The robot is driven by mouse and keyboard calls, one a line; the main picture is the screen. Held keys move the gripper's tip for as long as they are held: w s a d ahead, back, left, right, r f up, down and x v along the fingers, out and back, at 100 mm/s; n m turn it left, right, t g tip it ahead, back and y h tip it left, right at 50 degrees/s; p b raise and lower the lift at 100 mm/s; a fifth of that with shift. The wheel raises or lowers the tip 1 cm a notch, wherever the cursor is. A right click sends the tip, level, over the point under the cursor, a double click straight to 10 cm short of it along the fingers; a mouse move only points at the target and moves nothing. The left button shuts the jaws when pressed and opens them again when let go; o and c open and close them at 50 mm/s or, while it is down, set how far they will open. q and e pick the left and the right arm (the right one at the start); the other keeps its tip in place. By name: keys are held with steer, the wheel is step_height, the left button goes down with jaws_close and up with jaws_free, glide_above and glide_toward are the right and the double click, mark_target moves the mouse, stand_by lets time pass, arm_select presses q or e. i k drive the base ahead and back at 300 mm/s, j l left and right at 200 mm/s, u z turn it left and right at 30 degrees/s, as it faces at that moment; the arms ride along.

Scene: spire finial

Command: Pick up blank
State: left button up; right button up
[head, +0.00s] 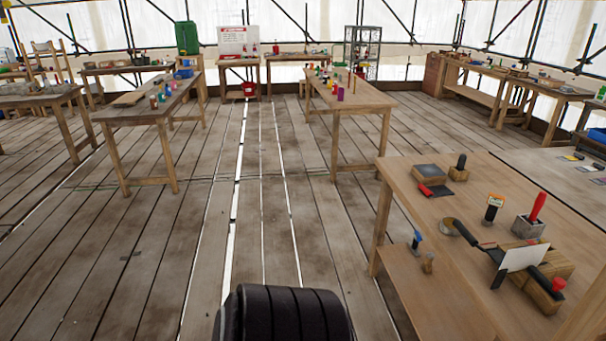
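No thing in view can be told for sure as the blank. On the near right workbench (450,215), a pale wooden block (555,262) lies partly under a dark-handled tool and a white card (522,257). A smaller wooden block with a dark top (429,172) lies near the bench's far edge. Neither of my grippers can be seen. A dark ribbed rounded part at the bottom middle seems to be mine, and it is apart from the bench.
The near bench also holds a grey block with a red-handled tool (529,225) and an orange-and-black tool (493,207). Other benches stand at the left (150,108) and middle (350,98). A green bin (187,38) stands at the back. The plank floor between the benches is clear.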

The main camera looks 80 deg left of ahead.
mark_target(437, 191)
steer(key=u, duration=1.75)
steer(key=i+j+z, duration=0.1)
steer(key=i, duration=0.25)
steer(key=i+j, duration=0.3)
steer(key=z, duration=0.05)
